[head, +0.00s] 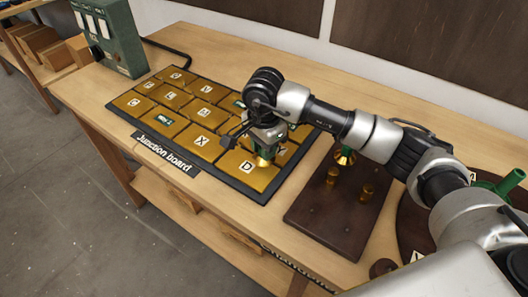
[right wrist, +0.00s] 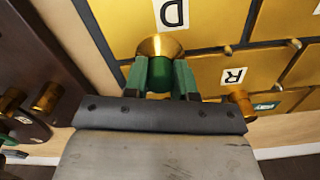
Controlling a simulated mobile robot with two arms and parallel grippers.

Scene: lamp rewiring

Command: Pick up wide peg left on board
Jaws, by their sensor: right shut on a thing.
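My right gripper (head: 264,148) is over the near right corner of the junction board (head: 118,108), above the D tile (head: 246,172). It is shut on a wide peg (head: 263,162) with a flared brass end and a green body. In the right wrist view the peg (right wrist: 160,46) sits between the two green fingers (right wrist: 160,80), its brass flare beside the letter D. I cannot tell whether the flare touches the tile. My left gripper is not in view.
A green control box (head: 112,38) stands at the far left. The wood tabletop (head: 225,215) in front of the junction board is clear.

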